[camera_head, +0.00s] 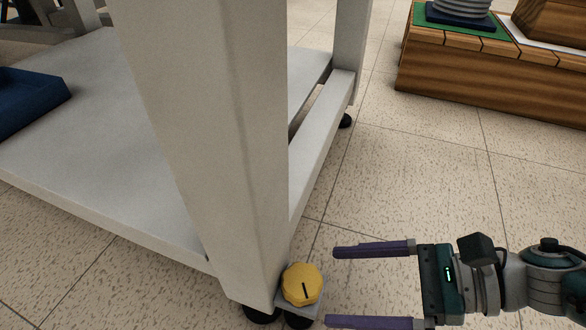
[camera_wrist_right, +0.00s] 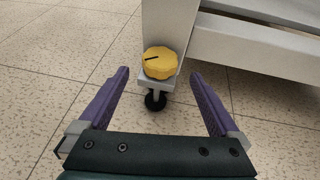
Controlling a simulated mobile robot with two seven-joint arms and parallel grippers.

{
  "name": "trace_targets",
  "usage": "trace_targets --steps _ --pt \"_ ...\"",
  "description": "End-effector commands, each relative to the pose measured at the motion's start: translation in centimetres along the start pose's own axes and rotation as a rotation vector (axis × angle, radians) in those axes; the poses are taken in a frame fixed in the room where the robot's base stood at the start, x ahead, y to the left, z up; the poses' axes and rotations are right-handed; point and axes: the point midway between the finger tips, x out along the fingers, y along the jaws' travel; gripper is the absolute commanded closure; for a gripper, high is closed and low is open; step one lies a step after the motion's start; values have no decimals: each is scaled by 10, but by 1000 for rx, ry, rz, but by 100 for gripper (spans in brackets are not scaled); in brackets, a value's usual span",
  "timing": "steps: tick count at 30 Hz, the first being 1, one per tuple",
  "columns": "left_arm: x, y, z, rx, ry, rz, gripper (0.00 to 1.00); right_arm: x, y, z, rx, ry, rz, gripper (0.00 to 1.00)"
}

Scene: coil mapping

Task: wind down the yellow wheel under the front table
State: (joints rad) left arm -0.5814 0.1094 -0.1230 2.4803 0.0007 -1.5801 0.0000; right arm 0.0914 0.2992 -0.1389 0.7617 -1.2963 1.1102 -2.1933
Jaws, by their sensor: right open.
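The yellow wheel (camera_head: 301,284) is a scalloped knob with a black mark on its top. It sits on a small grey bracket at the foot of the white table leg (camera_head: 215,150). In the right wrist view the yellow wheel (camera_wrist_right: 160,62) shows ahead, between and beyond the fingertips, with a black caster (camera_wrist_right: 155,100) below it. My right gripper (camera_head: 331,285) is open and empty, its purple fingers pointing left toward the wheel. It also shows in the right wrist view (camera_wrist_right: 158,72). The fingers appear apart from the wheel. My left gripper is not seen.
The table's white lower shelf (camera_head: 90,160) holds a blue tray (camera_head: 30,95) at the left. A wooden platform (camera_head: 490,75) with a green mat (camera_head: 465,30) stands at the upper right. The tiled floor (camera_head: 420,170) between them is clear.

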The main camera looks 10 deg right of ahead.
Motion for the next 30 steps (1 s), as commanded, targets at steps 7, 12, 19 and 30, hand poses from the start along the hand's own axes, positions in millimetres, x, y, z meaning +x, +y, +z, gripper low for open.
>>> trace_targets --steps 7,12,19,30 --pt "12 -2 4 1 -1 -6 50 33 0 0 -2 -3 -1 2" --pt "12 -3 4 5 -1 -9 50 36 0 0 -1 -1 -2 2" --pt "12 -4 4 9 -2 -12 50 36 0 1 -1 -1 -2 10" --pt "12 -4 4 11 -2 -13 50 36 0 1 -1 -1 -2 51"
